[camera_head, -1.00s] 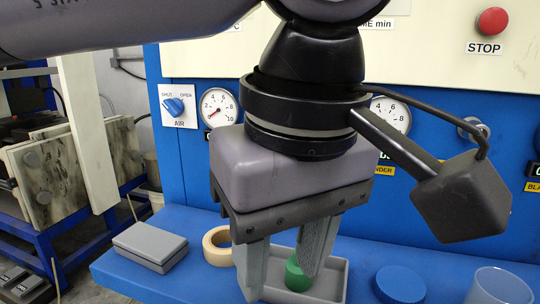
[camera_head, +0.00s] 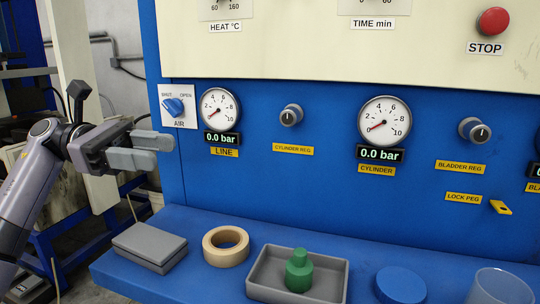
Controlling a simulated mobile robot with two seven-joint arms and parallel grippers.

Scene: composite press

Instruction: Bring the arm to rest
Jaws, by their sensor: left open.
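My left arm comes in from the left edge. My left gripper (camera_head: 152,150) is open and empty, with its two grey fingers pointing right. It hangs in the air left of the blue press panel, below and in front of the AIR knob (camera_head: 173,106). It looks clear of the shelf and the objects on it. My right gripper is not in view.
On the blue shelf (camera_head: 225,284) are a grey flat box (camera_head: 150,245), a tape roll (camera_head: 226,246), a grey tray (camera_head: 332,281) holding a green bottle-shaped piece (camera_head: 299,272), a blue disc (camera_head: 400,284) and a clear cup (camera_head: 498,288). Gauges and knobs line the panel.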

